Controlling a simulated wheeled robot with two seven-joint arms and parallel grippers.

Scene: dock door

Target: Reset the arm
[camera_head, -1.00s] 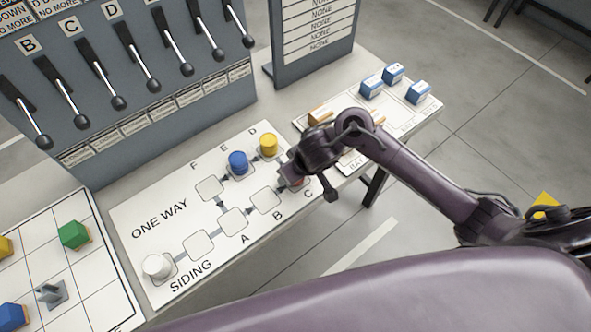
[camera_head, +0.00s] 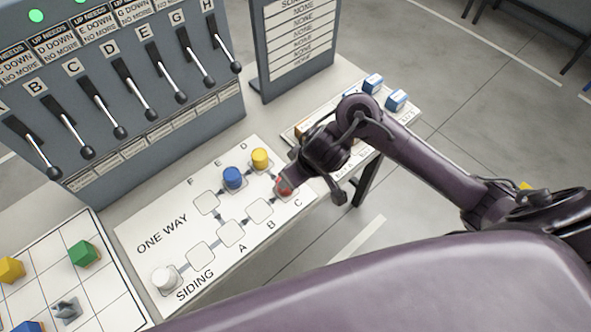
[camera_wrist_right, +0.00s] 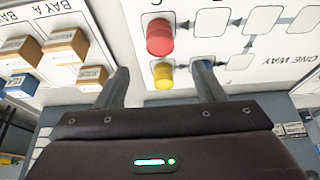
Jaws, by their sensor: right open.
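My right arm comes in from the right in the head view, and its gripper (camera_head: 290,178) hangs over the C end of the track board (camera_head: 148,215). In the right wrist view the right gripper (camera_wrist_right: 160,78) is open, its two fingers apart and nothing held between them. A red peg (camera_wrist_right: 159,36) stands beyond the fingertips; in the head view the red peg (camera_head: 284,186) is partly hidden by the gripper. A yellow peg (camera_head: 260,158) stands at D and a blue peg (camera_head: 233,177) at E. My left gripper is not in view.
A grey lever panel (camera_head: 150,90) with several levers stands behind the board. A bay board with blue blocks (camera_head: 396,99) and brown boxes (camera_wrist_right: 66,48) lies to the right. A grid board (camera_head: 108,296) with a green block (camera_head: 82,253) is at left.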

